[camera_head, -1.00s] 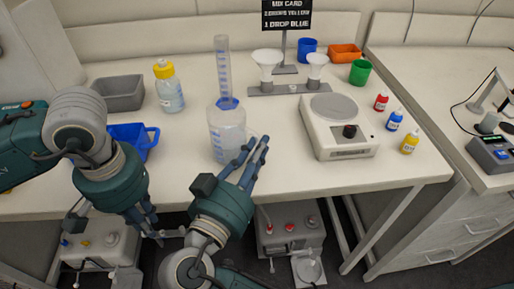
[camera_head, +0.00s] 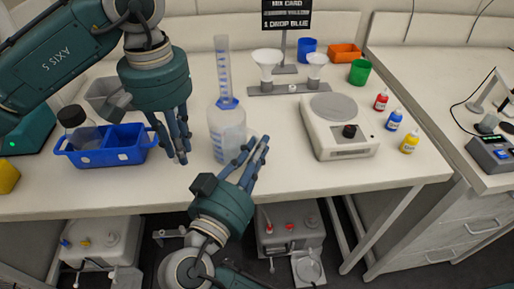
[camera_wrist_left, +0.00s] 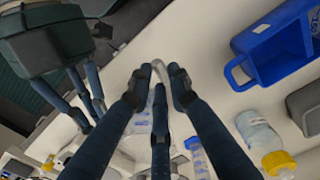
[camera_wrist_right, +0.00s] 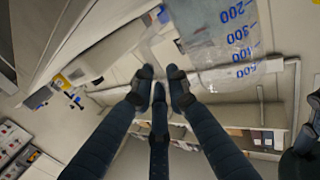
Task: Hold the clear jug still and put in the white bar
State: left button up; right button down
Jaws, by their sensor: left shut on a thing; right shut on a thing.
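The clear jug (camera_head: 218,125), with blue markings, stands upright on the white table; it also shows at the top of the right wrist view (camera_wrist_right: 212,35). My right gripper (camera_head: 250,148) is at the jug's right front side, shut; it seems to hold the jug's handle, which the fingers largely hide. My left gripper (camera_head: 178,158) points down between the jug and a blue caddy, apart from the jug. In the left wrist view its fingertips are close around a small pale piece (camera_wrist_left: 158,71), apparently the white bar; the fingers hide most of it.
The blue caddy (camera_head: 105,157) with a dark-capped bottle (camera_head: 72,118) is left of my left gripper. A tall cylinder (camera_head: 222,70) stands behind the jug. The table's front edge is close.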

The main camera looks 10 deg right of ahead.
pick_arm(q)
jog(key=w+d+r+n, duration=0.2)
jog(key=w+d+r, duration=0.55)
jog(key=r, duration=0.25)
jog(key=shift+d+f, duration=0.15)
jog(key=shift+f, duration=1.3)
jog(key=shift+d+f, duration=0.15)
jog(key=shift+f, duration=1.25)
jog(key=o, duration=0.9)
jog(key=shift+r, duration=0.1)
notch_tip(320, 180, up, 12)
jog(key=shift+f, duration=0.1)
